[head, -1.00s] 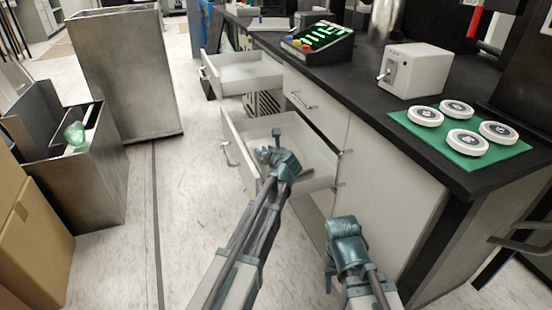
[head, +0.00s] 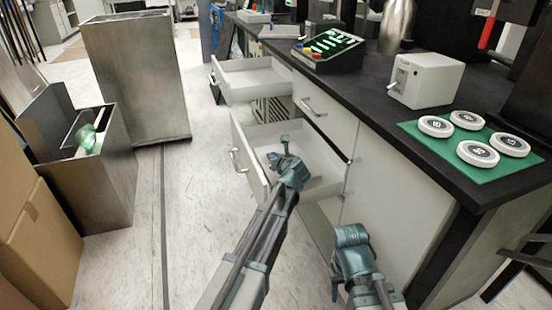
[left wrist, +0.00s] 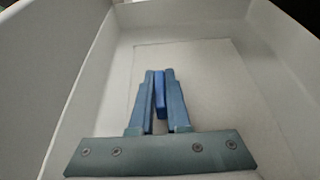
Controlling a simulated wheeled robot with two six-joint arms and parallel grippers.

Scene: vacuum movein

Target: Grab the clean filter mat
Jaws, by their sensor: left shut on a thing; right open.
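My left gripper (head: 280,151) reaches down into an open white drawer (head: 313,184). The left wrist view shows its two blue-grey fingers (left wrist: 160,100) shut on a narrow, brighter blue tab (left wrist: 160,92). A pale, flat rectangular sheet (left wrist: 214,82), which looks like the filter mat, lies on the drawer floor beneath. I cannot tell whether the tab is joined to the sheet. My right gripper (head: 336,286) is open and low in front of the cabinet, with its jaws mostly hidden.
A second open drawer (head: 262,87) is farther back. The black counter (head: 375,90) holds a white box (head: 426,80) and a green mat (head: 500,174) with several round white discs. Metal bins (head: 140,85) and a cardboard box (head: 40,240) stand left. The floor between is clear.

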